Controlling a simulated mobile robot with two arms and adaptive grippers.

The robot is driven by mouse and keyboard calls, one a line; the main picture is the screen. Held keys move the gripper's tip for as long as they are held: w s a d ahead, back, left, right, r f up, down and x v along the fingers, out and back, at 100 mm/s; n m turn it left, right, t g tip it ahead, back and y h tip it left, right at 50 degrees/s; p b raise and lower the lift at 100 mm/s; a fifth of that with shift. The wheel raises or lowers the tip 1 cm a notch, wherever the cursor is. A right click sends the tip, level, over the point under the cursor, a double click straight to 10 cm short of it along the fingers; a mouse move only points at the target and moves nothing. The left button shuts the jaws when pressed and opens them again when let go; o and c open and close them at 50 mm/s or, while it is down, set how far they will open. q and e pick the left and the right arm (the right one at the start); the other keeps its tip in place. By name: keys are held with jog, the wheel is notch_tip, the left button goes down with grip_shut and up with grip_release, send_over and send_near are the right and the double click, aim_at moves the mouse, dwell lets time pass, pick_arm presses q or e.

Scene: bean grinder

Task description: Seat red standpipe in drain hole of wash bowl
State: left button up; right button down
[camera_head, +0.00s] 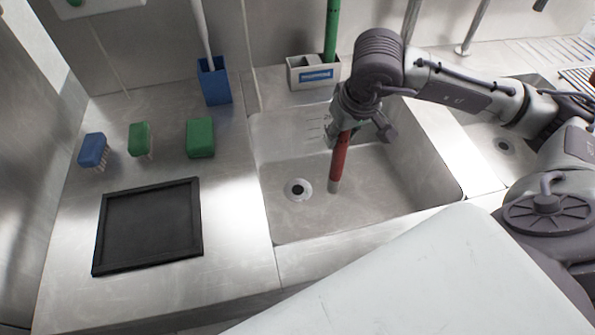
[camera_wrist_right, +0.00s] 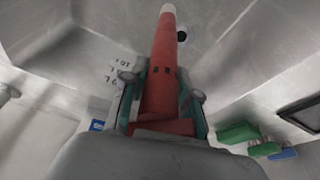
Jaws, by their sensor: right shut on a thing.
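The red standpipe (camera_head: 339,160) hangs in my right gripper (camera_head: 357,128), near upright with a slight tilt, inside the wash bowl (camera_head: 400,205). Its pale lower end is to the right of the drain hole (camera_head: 298,189) and apart from it. In the right wrist view the red standpipe (camera_wrist_right: 161,70) runs out from between the two fingers of the right gripper (camera_wrist_right: 160,105), which are shut on it. The dark drain hole (camera_wrist_right: 182,36) shows beside its pale tip. My left gripper is not in view.
On the counter left of the bowl are a black tray (camera_head: 148,228), a green sponge (camera_head: 200,137), a green brush (camera_head: 139,139) and a blue brush (camera_head: 93,149). A blue holder (camera_head: 213,82) and a pale caddy (camera_head: 304,73) stand behind. A second basin (camera_head: 490,143) lies right.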

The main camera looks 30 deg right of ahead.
jog(key=w+a+f+p, duration=0.2)
jog(key=w+a+f, duration=0.3)
jog(key=w+f, duration=0.3)
jog(key=shift+a+f, duration=0.3)
jog(key=shift+f, duration=0.55)
jog(key=shift+f, duration=0.2)
jog(key=c, duration=0.9)
grip_release()
jog(key=shift+o, duration=0.2)
jog(key=shift+r, duration=0.1)
